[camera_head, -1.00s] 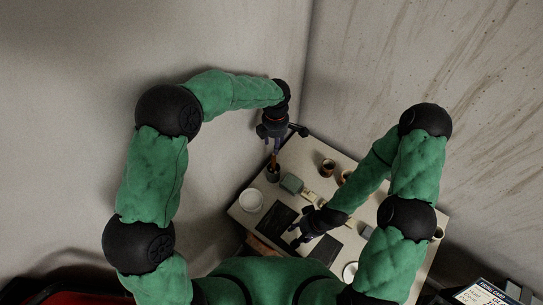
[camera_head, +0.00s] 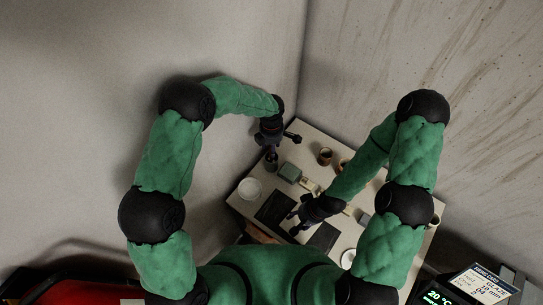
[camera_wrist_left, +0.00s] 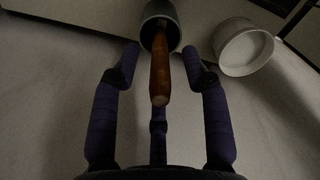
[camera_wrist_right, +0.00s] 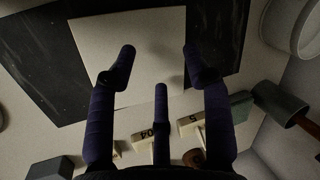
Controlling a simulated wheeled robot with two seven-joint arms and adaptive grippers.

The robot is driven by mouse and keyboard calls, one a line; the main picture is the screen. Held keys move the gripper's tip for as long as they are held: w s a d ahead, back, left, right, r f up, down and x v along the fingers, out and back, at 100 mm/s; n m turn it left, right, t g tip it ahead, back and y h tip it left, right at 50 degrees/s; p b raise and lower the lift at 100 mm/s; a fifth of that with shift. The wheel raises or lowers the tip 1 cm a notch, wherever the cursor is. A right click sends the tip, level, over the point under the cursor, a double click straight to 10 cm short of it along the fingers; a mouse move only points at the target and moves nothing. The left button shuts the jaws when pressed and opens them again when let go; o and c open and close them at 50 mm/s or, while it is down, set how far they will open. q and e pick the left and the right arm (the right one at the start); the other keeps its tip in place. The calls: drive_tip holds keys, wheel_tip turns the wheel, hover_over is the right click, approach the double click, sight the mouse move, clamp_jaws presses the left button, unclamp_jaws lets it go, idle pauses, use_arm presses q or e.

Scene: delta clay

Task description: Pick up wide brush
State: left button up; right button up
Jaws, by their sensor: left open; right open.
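In the left wrist view a brush with a brown wooden handle (camera_wrist_left: 160,75) stands in a dark grey cup (camera_wrist_left: 160,14), its handle end pointing at the camera. I cannot see its bristles or tell its width. My left gripper (camera_wrist_left: 158,62) is open, with its fingers on either side of the handle and apart from it. In the head view the left gripper (camera_head: 271,150) is over the cup (camera_head: 271,165) at the table's left side. My right gripper (camera_wrist_right: 158,62) is open and empty above the table; it also shows in the head view (camera_head: 297,218).
A white bowl (camera_head: 250,189) stands close to the cup. A green block (camera_head: 290,172) and brown cups (camera_head: 325,156) stand farther back. A screen (camera_head: 480,285) is at the lower right.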

use_arm(q)
drive_tip(key=shift+c, duration=0.3)
clamp_jaws()
drive_tip(key=shift+r, duration=0.15)
